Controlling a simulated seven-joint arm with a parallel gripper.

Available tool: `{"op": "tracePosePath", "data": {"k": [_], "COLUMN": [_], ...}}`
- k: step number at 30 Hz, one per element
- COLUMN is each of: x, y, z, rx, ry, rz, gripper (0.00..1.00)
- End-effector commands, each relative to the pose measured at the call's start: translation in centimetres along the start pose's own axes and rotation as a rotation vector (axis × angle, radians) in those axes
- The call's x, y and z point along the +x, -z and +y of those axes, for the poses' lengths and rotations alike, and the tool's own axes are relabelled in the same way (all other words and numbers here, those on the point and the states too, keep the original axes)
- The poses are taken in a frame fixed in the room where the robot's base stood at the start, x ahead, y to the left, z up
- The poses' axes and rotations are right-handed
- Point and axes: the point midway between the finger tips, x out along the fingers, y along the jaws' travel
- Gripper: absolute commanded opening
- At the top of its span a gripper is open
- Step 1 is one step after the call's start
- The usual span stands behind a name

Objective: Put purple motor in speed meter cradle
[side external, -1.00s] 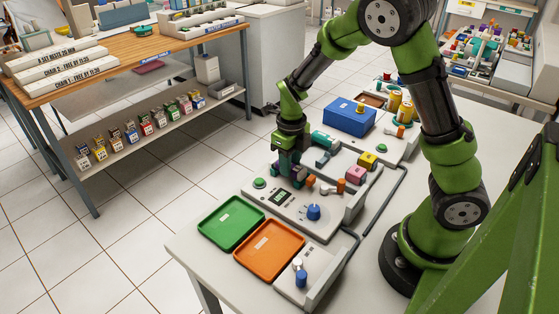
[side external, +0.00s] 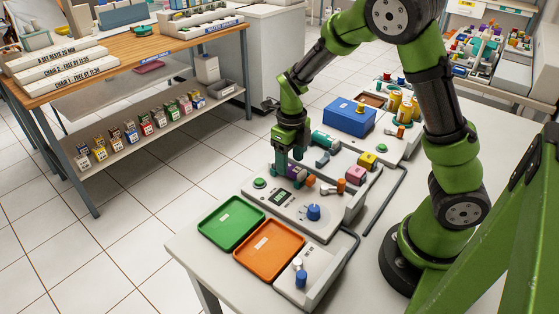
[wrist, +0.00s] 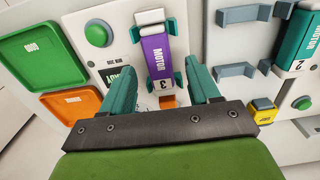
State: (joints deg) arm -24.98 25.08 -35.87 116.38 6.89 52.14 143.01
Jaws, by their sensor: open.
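The purple motor (wrist: 155,55), marked MOTOR and 3, lies in the teal clips of the cradle (wrist: 178,26) on the speed meter (wrist: 120,50). It appears seated between the clips, but the exact fit is hard to tell. In the side view the purple motor (side external: 297,172) shows at the far end of the speed meter (side external: 285,207), beneath my gripper (side external: 288,165). In the wrist view my gripper (wrist: 162,80) is open, its two teal fingers apart, with nothing held between them.
A green tray (side external: 231,213) and an orange tray (side external: 268,232) sit left of and in front of the meter. A blue box (side external: 349,116) stands behind. Empty grey clips (wrist: 238,70) and a teal motor (wrist: 297,50) lie to the right in the wrist view.

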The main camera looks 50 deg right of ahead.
Motion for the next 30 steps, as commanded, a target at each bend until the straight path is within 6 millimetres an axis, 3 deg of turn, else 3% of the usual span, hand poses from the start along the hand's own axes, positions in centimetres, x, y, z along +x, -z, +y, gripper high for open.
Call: {"op": "tracePosePath", "data": {"k": [12,18,26,30], "x": [-10.0,-13.6,-15.3,-14.8], "y": [-0.1,-0.1,0.0,-0.2], "z": [0.1,0.0,0.0,0.0], "rx": [-0.001,0.000,-0.049,-0.298], "ry": [-0.002,-0.001,0.001,0.007], "rz": [-0.007,-0.003,-0.003,-0.015], "gripper": [0.61,0.61,0.61,0.61]}}
